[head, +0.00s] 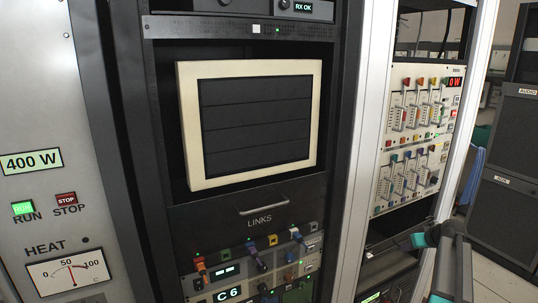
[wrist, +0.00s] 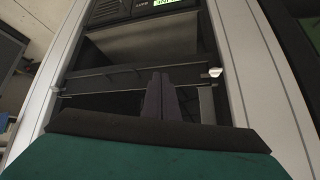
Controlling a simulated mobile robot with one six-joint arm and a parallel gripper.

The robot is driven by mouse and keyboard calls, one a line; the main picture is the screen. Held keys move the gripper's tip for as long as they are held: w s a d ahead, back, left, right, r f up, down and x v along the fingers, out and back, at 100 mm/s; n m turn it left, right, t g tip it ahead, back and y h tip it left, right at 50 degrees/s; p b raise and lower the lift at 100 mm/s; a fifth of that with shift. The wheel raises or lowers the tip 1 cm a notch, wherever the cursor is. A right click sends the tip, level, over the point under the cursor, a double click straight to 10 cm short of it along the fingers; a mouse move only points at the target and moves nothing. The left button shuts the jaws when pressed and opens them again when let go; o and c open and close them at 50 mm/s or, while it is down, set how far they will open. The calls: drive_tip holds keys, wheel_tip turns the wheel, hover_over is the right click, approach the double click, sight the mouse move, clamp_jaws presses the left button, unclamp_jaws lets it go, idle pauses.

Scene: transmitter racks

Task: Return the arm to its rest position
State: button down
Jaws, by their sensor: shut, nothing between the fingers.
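My gripper (wrist: 161,80) shows in the wrist view as two dark fingers side by side, closed together with nothing between them. They point at a dark open bay in a rack, below a dark crossbar (wrist: 130,80). I cannot tell how far the fingertips are from the rack. In the head view, part of my arm with teal joints stands at the lower right, in front of the right-hand rack. The gripper cannot be made out there.
The middle rack has a cream-framed panel (head: 190,130), a LINKS drawer (head: 255,212) and a patch panel with coloured plugs (head: 262,265). A slider panel (head: 415,140) is in the right rack, close to my arm. A dark AUDIO cabinet (head: 510,160) stands far right, with floor (head: 490,270) before it.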

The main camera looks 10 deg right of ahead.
drive_tip(key=s+a+f+g+y, duration=0.15)
drive_tip(key=s+a+f, duration=0.25)
drive_tip(key=a+f, duration=0.65)
drive_tip(key=s+a+f+g, duration=0.35)
drive_tip(key=a+f, duration=0.55)
drive_tip(key=a, duration=0.3)
drive_tip(key=s+a+f+g+y, duration=0.15)
drive_tip(key=s+a+f, duration=0.25)
drive_tip(key=a+f, duration=0.6)
drive_tip(key=s+a+f+g+h, duration=0.1)
drive_tip(key=s+a+f+g, duration=0.1)
drive_tip(key=s+a+f, duration=0.35)
drive_tip(key=s+a+f+g, duration=0.2)
drive_tip(key=s+a+f, duration=0.1)
drive_tip(key=s+a, duration=0.55)
drive_tip(key=s+a+f+n+g+h, duration=0.1)
drive_tip(key=s+a+f+g+h, duration=0.1)
drive_tip(key=s, duration=1.6)
drive_tip(key=shift+a+f+g, duration=0.5)
drive_tip(key=shift+a+g, duration=0.05)
drive_tip(key=shift+g, duration=0.1)
